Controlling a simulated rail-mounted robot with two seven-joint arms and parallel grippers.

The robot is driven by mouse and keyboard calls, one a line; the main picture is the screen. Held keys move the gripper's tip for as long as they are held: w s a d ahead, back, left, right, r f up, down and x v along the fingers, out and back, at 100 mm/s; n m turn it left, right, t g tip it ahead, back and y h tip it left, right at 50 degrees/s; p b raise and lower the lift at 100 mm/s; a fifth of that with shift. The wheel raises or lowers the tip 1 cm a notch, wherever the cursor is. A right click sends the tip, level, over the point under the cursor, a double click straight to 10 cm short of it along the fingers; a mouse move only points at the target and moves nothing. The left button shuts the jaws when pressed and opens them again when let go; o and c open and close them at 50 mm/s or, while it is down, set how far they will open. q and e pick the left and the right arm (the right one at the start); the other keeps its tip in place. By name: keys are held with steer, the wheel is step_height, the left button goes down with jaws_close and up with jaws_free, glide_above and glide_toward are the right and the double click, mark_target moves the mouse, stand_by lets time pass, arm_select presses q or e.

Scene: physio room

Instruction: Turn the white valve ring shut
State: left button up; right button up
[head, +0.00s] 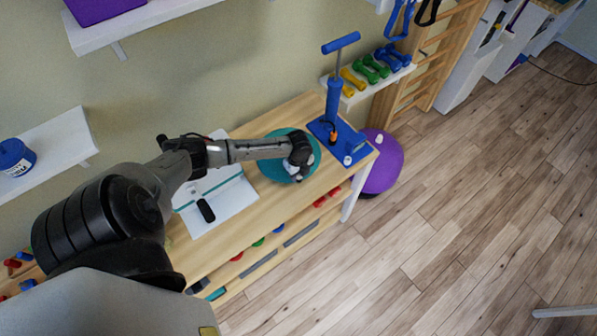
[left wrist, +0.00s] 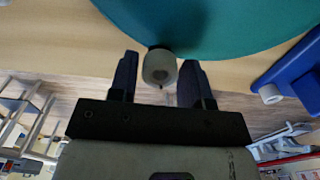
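The white valve ring (left wrist: 159,66) sticks out from the edge of a teal round cushion (left wrist: 225,25) in the left wrist view. My left gripper (left wrist: 158,80) is open, with one dark finger on each side of the ring. Narrow gaps seem to show between the fingers and the ring. In the head view my left gripper (head: 300,172) is at the near right edge of the teal cushion (head: 272,168), and it largely hides the ring there. My right gripper is not in view.
The cushion lies on a wooden table (head: 240,222). A blue pump (head: 333,105) on a blue base stands to its right, and a white clipboard-like sheet (head: 225,198) lies to its left. A purple ball (head: 384,172) is beyond the table end.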

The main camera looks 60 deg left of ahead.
arm_select(q)
steer(key=c, duration=0.6)
steer(key=m, duration=0.3)
steer(key=shift+m, duration=1.4)
steer(key=o, duration=0.9)
steer(key=shift+o, duration=0.2)
